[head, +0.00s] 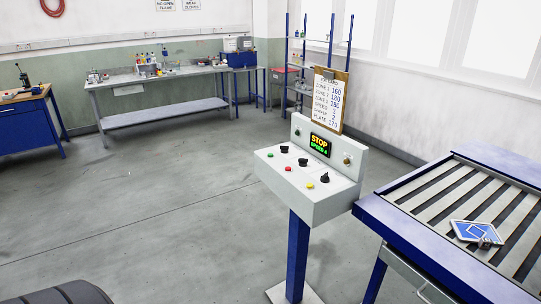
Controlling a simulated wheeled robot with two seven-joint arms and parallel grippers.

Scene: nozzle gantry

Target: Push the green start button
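The box's display (320,145) reads STOP and SPEED 4. The box stands on a blue post (297,255). Nothing covers the green button. Neither of my grippers is in view.
A blue-framed slatted conveyor (440,255) stands right of the box, with a blue-and-white flat item (471,231) on it. A clipboard (328,103) with printed settings rises behind the box. Workbenches (165,75) stand at the back. The floor left of the box is clear.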

